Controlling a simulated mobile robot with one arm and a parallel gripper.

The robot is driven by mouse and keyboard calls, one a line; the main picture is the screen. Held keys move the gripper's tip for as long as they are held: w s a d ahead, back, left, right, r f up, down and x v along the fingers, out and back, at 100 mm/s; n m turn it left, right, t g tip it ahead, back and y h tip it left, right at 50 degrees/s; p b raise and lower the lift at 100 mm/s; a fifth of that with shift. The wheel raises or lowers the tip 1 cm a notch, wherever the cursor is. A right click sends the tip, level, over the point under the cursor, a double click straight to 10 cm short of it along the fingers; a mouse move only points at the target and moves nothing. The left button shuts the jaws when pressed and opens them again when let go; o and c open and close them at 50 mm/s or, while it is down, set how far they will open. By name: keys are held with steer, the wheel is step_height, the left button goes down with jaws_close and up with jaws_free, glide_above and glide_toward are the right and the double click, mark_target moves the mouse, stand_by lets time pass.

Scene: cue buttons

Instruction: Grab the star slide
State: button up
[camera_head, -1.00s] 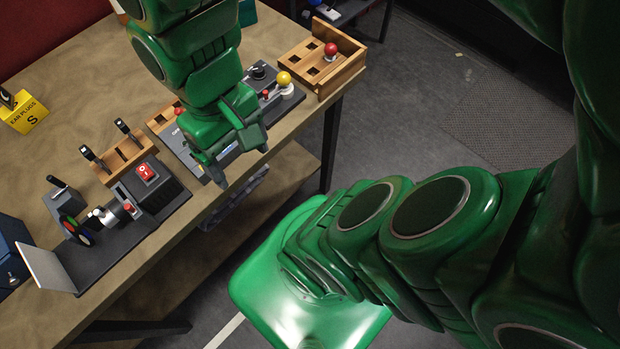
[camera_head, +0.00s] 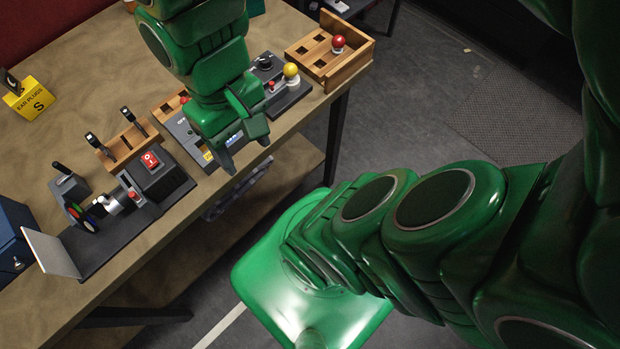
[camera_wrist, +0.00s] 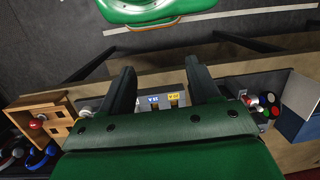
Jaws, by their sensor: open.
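My gripper (camera_head: 246,156) is open and empty, fingers pointing down over the front edge of the table (camera_head: 85,110). In the wrist view, its two fingers (camera_wrist: 159,80) frame a grey console with a blue label (camera_wrist: 153,99) and a yellow label (camera_wrist: 173,97), each with a small dark piece below. The marks are too small to read, so I cannot tell which piece is the star slide. In the head view, my gripper hides much of this console (camera_head: 185,133).
Right of the console are a yellow ball knob (camera_head: 291,70) and a wooden box with a red ball knob (camera_head: 338,42). A yellow ear plugs box (camera_head: 28,100) stands behind.

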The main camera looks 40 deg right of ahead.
steer(key=w+a+f+m+g+y, duration=0.1)
steer(key=w+a+f+m+y, duration=0.1)
steer(key=w+a+m+y, duration=0.45)
steer(key=m+t+y, duration=0.3)
steer(key=m+y, duration=0.4)
steer(key=m, duration=0.5)
glide_above(137, 125)
steer(key=d, duration=0.3)
steer(key=shift+f, duration=3.75)
steer(key=shift+h, duration=0.35)
steer(key=shift+w+x, duration=0.25)
steer(key=shift+x, duration=1)
steer(key=shift+w+x, duration=0.25)
steer(key=shift+x, duration=1)
steer(key=shift+c, duration=0.3)
steer(key=c, duration=1)
